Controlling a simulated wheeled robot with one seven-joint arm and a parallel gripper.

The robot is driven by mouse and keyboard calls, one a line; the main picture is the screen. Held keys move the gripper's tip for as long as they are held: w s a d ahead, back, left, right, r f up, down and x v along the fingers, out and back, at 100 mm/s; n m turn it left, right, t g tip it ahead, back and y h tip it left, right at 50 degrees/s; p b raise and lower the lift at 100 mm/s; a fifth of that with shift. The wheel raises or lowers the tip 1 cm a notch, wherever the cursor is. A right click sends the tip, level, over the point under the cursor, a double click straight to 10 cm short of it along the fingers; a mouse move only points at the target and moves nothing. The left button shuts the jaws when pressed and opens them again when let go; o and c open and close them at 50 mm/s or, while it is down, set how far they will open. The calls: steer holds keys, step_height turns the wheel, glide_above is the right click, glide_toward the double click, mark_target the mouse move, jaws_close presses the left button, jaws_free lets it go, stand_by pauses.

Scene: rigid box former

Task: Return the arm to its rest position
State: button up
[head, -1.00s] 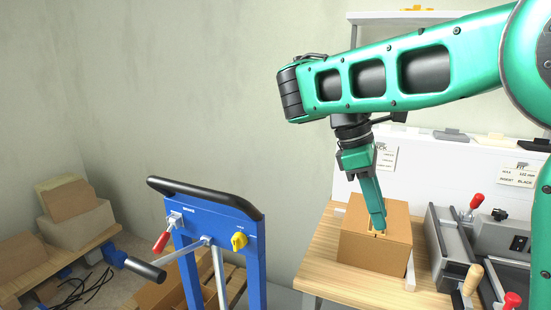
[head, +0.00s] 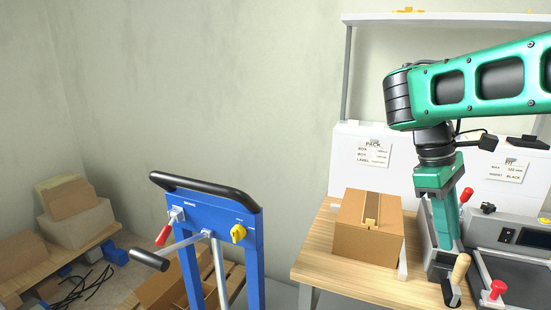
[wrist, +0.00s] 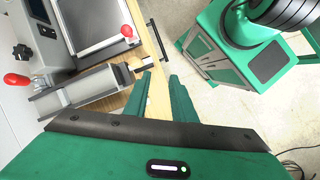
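My green arm reaches in from the right in the head view. My gripper (head: 446,246) points down, to the right of the closed cardboard box and in front of the grey machine. In the wrist view my gripper (wrist: 160,77) has its two green fingers apart with nothing between them, over the table edge and floor. The cardboard box (head: 366,243) sits upright on the wooden table (head: 330,262), with a tan strip across its top, apart from my gripper.
A grey machine (head: 495,232) with red knobs stands on the right of the table. A white board with labels (head: 400,165) stands behind. A blue cart (head: 215,222) is left of the table. Boxes on a pallet (head: 80,222) lie at far left.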

steer(key=s+d+f+m+y, duration=0.1)
steer(key=s+d+f+m, duration=0.3)
steer(key=s+d+m, duration=0.3)
steer(key=s+a+f+m+t+y, duration=0.1)
steer(key=s+f+m+t+y, duration=0.1)
steer(key=s+f+m, duration=0.4)
steer(key=s+m, duration=0.1)
steer(key=s, duration=0.3)
steer(key=shift+s+f, duration=0.25)
steer(key=shift+f, duration=0.15)
steer(key=shift+w+f, duration=0.25)
steer(key=shift+w, duration=0.35)
